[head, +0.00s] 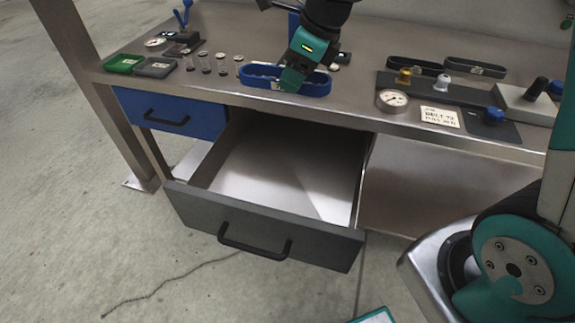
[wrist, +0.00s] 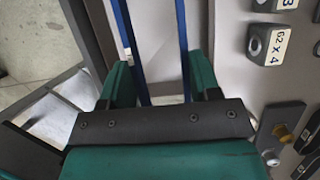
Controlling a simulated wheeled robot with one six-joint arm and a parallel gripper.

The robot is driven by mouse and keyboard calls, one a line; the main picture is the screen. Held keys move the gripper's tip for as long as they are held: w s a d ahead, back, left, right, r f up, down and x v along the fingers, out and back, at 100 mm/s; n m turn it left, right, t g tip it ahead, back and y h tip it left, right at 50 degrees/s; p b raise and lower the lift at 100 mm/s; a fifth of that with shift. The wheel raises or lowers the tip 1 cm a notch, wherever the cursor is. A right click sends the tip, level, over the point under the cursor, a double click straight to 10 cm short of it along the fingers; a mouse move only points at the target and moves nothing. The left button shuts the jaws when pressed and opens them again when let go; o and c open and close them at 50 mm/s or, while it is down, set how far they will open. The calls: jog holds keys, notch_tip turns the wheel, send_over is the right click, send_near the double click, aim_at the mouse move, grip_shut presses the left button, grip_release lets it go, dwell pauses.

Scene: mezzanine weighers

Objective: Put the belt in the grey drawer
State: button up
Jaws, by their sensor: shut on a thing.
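The blue belt (head: 318,89) is a closed loop near the front edge of the bench, above the back of the grey drawer in the head view. My gripper (head: 292,80) points down and is shut on the belt. In the wrist view, blue strands of the belt (wrist: 124,30) run up from between the fingers (wrist: 160,82). I cannot tell whether the belt touches the bench top. The grey drawer (head: 262,226) is pulled far out below the bench, and its visible inside is empty.
A blue drawer (head: 170,113) is shut left of the grey one. Two dark belts (head: 476,67), a gauge (head: 392,100) and a printed card (head: 440,117) are at right.

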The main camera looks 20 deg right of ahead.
notch_tip(320, 180, down, 2)
jog(key=b, duration=0.8)
send_over(290, 178)
jog(key=d, duration=0.1)
notch_tip(290, 178, down, 7)
jog(key=f+b, duration=0.1)
jog(key=f, duration=0.5)
jog(key=f+b, duration=0.2)
jog(key=f, duration=0.5)
jog(key=s+f+b, duration=0.1)
jog(key=f+b, duration=0.1)
jog(key=f, duration=0.5)
jog(key=o, duration=0.9)
